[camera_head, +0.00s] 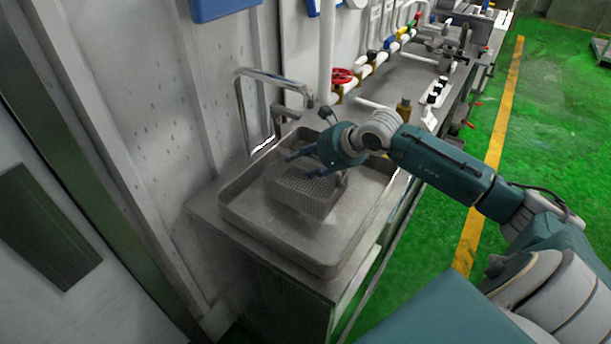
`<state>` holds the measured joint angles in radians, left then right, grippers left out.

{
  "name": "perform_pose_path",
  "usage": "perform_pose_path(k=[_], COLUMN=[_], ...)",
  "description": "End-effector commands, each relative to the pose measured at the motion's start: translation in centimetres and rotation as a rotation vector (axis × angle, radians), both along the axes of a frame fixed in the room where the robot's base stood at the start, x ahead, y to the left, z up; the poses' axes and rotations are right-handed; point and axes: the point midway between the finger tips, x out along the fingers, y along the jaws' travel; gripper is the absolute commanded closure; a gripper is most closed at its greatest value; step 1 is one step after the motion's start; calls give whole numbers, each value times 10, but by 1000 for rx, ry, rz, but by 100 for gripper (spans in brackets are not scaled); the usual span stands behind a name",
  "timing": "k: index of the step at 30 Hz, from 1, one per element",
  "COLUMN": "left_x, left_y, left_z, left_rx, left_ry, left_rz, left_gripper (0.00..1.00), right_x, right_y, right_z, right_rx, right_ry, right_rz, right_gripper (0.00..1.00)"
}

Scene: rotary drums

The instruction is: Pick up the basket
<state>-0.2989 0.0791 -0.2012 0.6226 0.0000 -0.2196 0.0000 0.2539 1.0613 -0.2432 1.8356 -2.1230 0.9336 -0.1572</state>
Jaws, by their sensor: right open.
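The basket (300,194) is a grey perforated metal box. It sits inside a shallow grey metal tray (270,250) at the near end of the counter. My right arm reaches in from the right, and my right gripper (306,164) is over the basket, its dark fingers spread apart at the basket's upper edge. The gripper and wrist cover part of the basket's far and right sides. I cannot tell whether the fingers touch it. My left gripper is not in view.
A bent metal pipe (240,108) rises behind the tray by the wall. A red valve wheel (342,76) and white pipes run along the counter. A small brown bottle (403,108) stands beyond my wrist. Green floor with a yellow line (497,130) is open at right.

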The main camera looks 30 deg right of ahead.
Motion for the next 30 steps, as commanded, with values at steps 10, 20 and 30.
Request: perform_pose_path(k=[10, 20, 30], left_x=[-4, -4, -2], left_y=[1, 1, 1], left_z=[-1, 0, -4], left_rx=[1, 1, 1], left_ry=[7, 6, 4], left_rz=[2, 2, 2], left_gripper=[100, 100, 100], right_x=[1, 2, 4], right_y=[0, 0, -8], right_z=[-2, 0, 6], right_rx=[-1, -1, -3], right_ry=[-1, -4, -5], right_rz=[0, -1, -1], right_gripper=[78, 100, 100])
